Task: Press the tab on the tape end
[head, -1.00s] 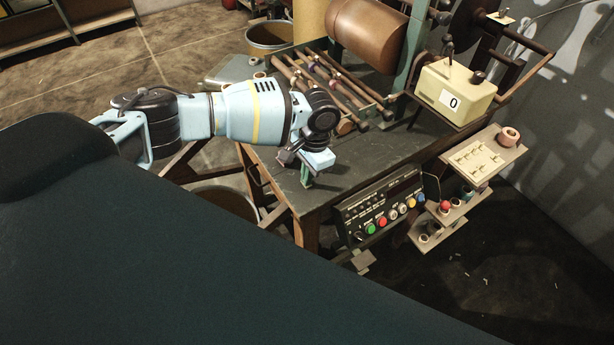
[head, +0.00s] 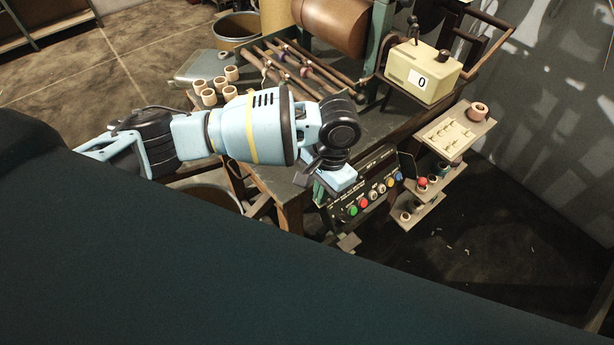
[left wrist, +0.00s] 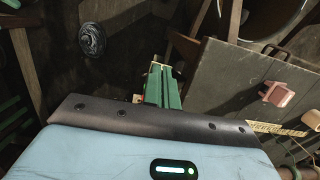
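My left gripper (head: 322,188) is over the front edge of the bench, close above the left part of the control panel (head: 372,192). In the left wrist view its green fingers (left wrist: 163,86) lie together, with nothing seen between them. A large brown roll (head: 335,25) is at the back of the bench. I cannot make out a tape end or a tab on it. A pink piece (left wrist: 278,95) sits by a grey board at the right of the left wrist view; I cannot tell what it is. My right gripper is not in view.
Several rods lie on a rack (head: 300,65) behind my left arm. Several small cups (head: 208,96) stand at the left. A cream counter box (head: 425,75) showing 0 and a small shelf (head: 460,140) are at the right. The floor (head: 500,245) right of the panel is mostly clear.

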